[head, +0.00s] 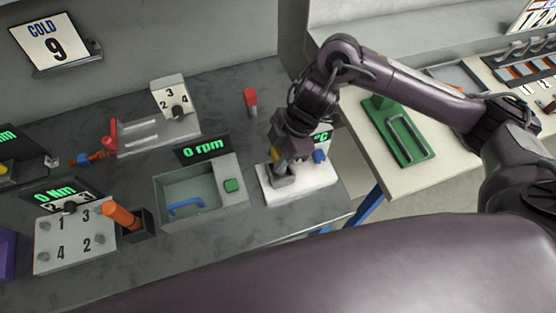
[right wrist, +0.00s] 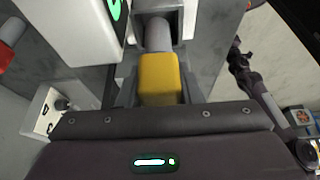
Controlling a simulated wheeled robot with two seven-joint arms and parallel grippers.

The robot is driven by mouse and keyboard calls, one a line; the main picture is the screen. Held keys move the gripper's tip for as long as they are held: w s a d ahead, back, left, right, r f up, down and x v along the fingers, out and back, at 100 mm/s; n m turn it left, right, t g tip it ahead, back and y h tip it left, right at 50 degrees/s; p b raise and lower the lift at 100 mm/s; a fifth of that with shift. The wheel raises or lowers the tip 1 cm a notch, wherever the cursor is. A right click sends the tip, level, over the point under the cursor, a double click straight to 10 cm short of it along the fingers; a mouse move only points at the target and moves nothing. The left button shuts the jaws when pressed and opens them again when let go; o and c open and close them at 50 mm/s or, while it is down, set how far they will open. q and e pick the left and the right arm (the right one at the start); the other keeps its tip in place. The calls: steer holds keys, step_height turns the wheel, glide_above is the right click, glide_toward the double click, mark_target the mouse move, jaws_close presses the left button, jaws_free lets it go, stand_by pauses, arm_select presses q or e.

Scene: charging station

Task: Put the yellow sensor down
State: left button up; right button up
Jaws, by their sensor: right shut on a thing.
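The yellow sensor (right wrist: 160,78) has a yellow body and a grey rod. My right gripper (head: 281,161) is shut on it, over the white °C station (head: 322,178). In the right wrist view the jaws (right wrist: 160,97) flank the yellow body. The grey rod points into or over the opening of a grey block (right wrist: 183,18); I cannot tell how deep it sits. In the head view only a little yellow shows beside the jaws, just above the grey block (head: 285,181). My left gripper is not in view.
Left of the station is a grey basin (head: 180,183) with a blue handle and a "0 rpm" display. A red block (head: 250,98) stands behind. A blue knob (head: 320,156) is close right of my gripper. A green tray (head: 400,135) lies on the right table.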

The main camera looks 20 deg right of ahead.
step_height(320, 180, down, 3)
steer(key=shift+f, duration=0.15)
steer(key=shift+f, duration=0.15)
steer(key=o, duration=1)
steer(key=shift+o, duration=0.2)
steer(key=shift+r, duration=0.25)
steer(key=v, duration=1.1)
steer(key=shift+d+r, duration=0.25)
steer(key=shift+r, duration=0.1)
